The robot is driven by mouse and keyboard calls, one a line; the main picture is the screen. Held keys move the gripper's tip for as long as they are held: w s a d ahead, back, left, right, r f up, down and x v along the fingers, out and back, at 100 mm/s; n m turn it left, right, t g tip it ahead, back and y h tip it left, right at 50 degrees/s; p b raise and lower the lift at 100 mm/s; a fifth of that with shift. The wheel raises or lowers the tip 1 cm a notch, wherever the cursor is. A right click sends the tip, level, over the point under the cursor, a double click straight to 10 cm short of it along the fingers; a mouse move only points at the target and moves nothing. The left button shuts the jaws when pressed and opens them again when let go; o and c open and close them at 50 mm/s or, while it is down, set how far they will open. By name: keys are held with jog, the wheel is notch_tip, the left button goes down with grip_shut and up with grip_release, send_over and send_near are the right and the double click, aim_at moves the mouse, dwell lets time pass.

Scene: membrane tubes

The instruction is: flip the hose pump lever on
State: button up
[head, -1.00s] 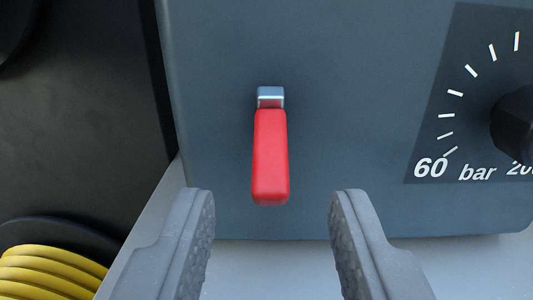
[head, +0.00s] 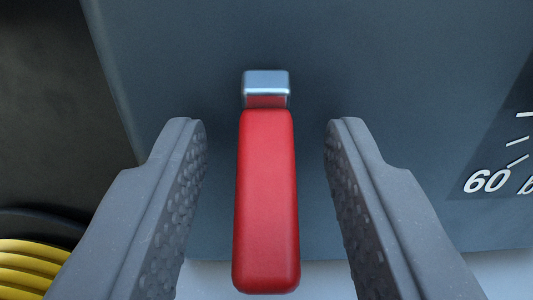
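The hose pump lever (head: 267,200) is a red handle on a silver pivot block (head: 266,84), set on the front of a blue-grey panel. It hangs down from the pivot, its lower end nearest the camera. My gripper (head: 266,130) is open, with one grey textured finger on each side of the lever. A visible gap separates each finger from the red handle. Nothing is held.
The blue-grey pump panel (head: 400,60) fills most of the view. A dark pressure dial plate marked 60 (head: 487,181) is at the right edge. A yellow coiled hose (head: 25,268) lies at the lower left. A pale surface shows below the panel.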

grip_shut()
jog(key=shift+r+g+p, duration=0.15)
jog(key=shift+g+p, duration=0.15)
jog(key=shift+p, duration=0.2)
jog(key=r+g+p, duration=0.1)
jog(key=g+p, duration=0.1)
jog(key=p, duration=0.2)
jog(key=g+p, duration=0.1)
jog(key=p, duration=0.2)
jog(key=shift+s+g+p, duration=0.1)
jog(key=shift+g+p, duration=0.2)
jog(key=shift+p, duration=0.1)
jog(key=g+p, duration=0.1)
jog(key=p, duration=0.3)
jog(key=shift+r+p, duration=0.35)
jog(key=shift+g+p, duration=0.6)
jog(key=shift+p, duration=0.5)
jog(key=shift+g+p, duration=0.4)
jog(key=shift+p, duration=1)
